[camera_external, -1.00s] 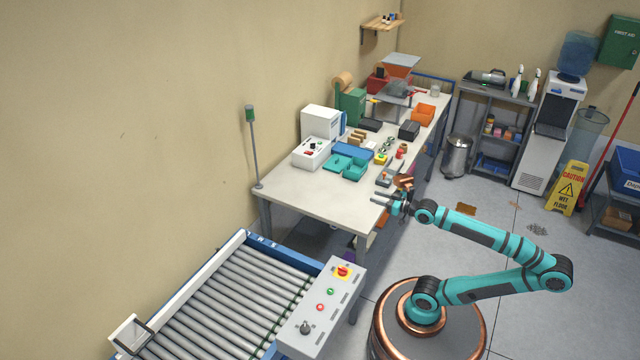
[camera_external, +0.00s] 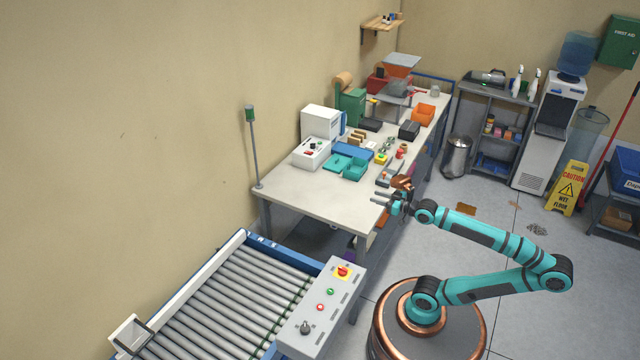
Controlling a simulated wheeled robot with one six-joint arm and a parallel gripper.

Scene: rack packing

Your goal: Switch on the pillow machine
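No machine carries a label that I can read, so I cannot tell for certain which is the pillow machine. A white machine (camera_external: 320,121) stands at the back left of the workbench, with a white control box (camera_external: 311,153) bearing small red and dark controls in front of it. A green machine (camera_external: 350,106) with a brown roll on top stands behind it. My gripper (camera_external: 374,202) is at the bench's near right edge, well apart from both machines. Its two fingers point left, apart and empty. Its height above the bench is hard to tell.
The workbench (camera_external: 300,190) is bare at its near left end. Teal trays (camera_external: 354,170), a yellow button box (camera_external: 381,158) and small parts lie farther back. A roller conveyor (camera_external: 225,305) with a control panel (camera_external: 322,305) stands in front. A signal pole (camera_external: 252,150) rises at the left corner.

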